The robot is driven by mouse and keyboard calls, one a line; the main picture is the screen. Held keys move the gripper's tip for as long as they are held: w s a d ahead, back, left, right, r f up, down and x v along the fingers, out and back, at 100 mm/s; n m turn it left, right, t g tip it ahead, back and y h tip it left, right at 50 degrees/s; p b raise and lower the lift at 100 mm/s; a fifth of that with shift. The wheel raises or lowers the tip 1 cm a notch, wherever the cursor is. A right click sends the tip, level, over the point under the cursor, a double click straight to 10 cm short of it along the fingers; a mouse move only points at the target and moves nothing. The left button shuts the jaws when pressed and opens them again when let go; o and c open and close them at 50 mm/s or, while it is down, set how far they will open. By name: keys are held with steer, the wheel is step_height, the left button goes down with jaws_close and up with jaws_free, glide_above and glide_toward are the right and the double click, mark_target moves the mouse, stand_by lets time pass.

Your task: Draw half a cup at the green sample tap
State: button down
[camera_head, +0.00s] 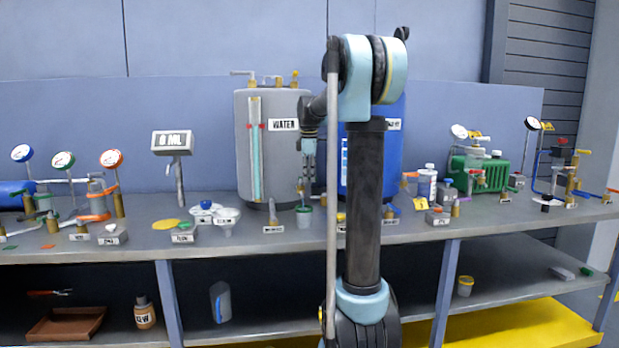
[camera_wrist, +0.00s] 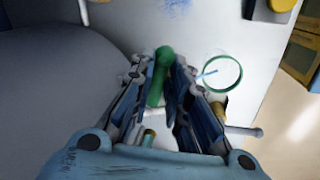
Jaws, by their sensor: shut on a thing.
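My gripper (camera_head: 305,188) points down in front of the grey water tank (camera_head: 243,150). In the wrist view, my gripper (camera_wrist: 172,80) has its fingers closed around a green handle (camera_wrist: 161,72), which looks like the green tap's lever. A cup with a green rim (camera_head: 304,217) stands on the bench below my gripper. Its rim (camera_wrist: 240,75) shows to the right of the fingers in the wrist view, apart from them. A thin pale-blue streak (camera_wrist: 206,73) reaches the rim; I cannot tell if it is water. The cup's level is not clear.
A display reading "0 ML" (camera_head: 172,141) stands to the left on the bench. A blue tank (camera_head: 395,160) is behind my arm. Gauges and valves crowd both bench ends. A yellow disc (camera_head: 166,225) and small labelled fittings lie left of the cup. The front bench strip (camera_head: 230,243) is mostly clear.

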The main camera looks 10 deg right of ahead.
steer(key=shift+w, duration=0.1)
steer(key=c, duration=1.6)
jaws_free()
steer(key=shift+o, duration=0.2)
step_height(320, 180, up, 12)
steer(key=s, duration=0.2)
steer(key=shift+s+a, duration=0.15)
steer(key=shift+a, duration=0.15)
steer(key=shift+s+f, duration=0.1)
steer(key=shift+f, duration=0.1)
steer(key=s+d+f+m, duration=0.1)
steer(key=s+f+m, duration=0.3)
steer(key=s+f, duration=0.5)
steer(key=s+f+m, duration=0.4)
steer(key=s+f, duration=0.1)
steer(key=s, duration=0.8)
steer(key=s+f+m, duration=0.7)
steer(key=s+f, duration=1.2)
steer(key=f, duration=0.2)
steer(key=shift+d+f, duration=0.2)
steer(key=shift+f, duration=0.15)
